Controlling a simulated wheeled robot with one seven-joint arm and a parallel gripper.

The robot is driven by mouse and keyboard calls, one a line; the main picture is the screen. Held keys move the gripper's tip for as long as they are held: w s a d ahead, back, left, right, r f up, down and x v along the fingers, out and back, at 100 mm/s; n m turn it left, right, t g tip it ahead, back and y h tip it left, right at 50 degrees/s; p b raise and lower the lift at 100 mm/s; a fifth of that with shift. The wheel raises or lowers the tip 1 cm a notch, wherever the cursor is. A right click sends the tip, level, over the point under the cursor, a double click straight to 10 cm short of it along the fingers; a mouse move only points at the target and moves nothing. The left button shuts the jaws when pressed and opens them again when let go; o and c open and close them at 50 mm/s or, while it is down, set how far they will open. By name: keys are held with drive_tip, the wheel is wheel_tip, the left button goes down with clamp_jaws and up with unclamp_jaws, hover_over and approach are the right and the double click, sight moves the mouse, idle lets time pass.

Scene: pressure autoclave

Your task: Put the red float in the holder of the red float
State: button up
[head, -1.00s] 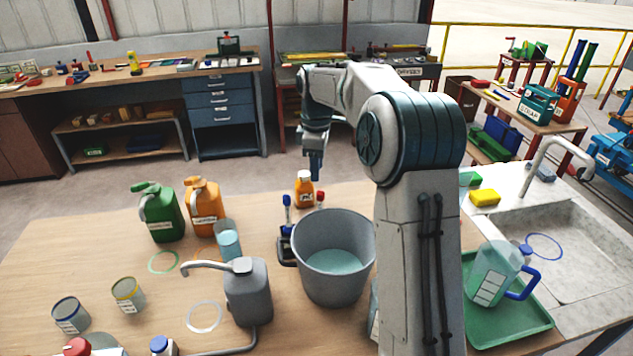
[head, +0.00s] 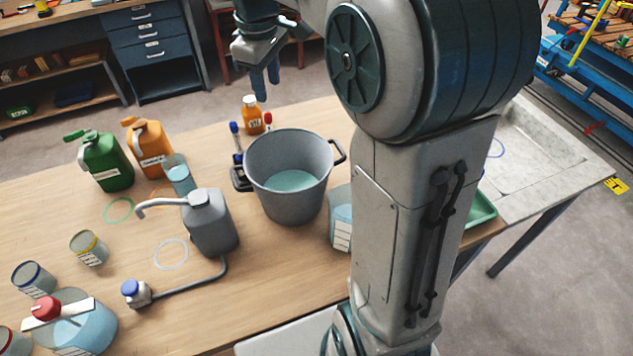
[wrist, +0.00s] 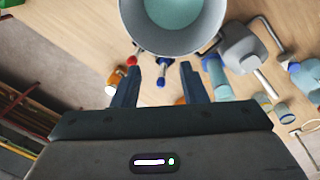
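A small red-topped piece (head: 267,118), which looks like the red float, stands behind the grey pot (head: 262,180). Its red ball (wrist: 132,60) shows beside the pot rim in the wrist view. A blue-topped piece (head: 234,128) is to its left; in the wrist view its blue end (wrist: 161,81) appears between my fingers, with nothing visibly gripped. My gripper (head: 265,80) is above and beyond the far table edge, pointing down. In the wrist view my gripper (wrist: 160,68) has its fingers wide apart. I cannot clearly identify the holder of the red float.
An orange bottle (head: 251,115) stands behind the pot. Green (head: 105,162) and orange (head: 148,147) jugs and a grey wash can (head: 210,222) are to the left. A jar with a red knob (head: 75,325) is at front left. The sink (head: 540,150) is at right.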

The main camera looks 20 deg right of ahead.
drive_tip(key=s+f+m+t, duration=0.1)
drive_tip(key=s+f+m, duration=0.3)
drive_tip(key=s, duration=0.6)
drive_tip(key=s+d+f+m+t, duration=0.1)
drive_tip(key=s+f+m, duration=0.3)
drive_tip(key=s, duration=0.7)
drive_tip(key=shift+s+d+f+m+y, duration=0.15)
drive_tip(key=shift+s+d+m+y, duration=0.15)
drive_tip(key=shift+m, duration=0.2)
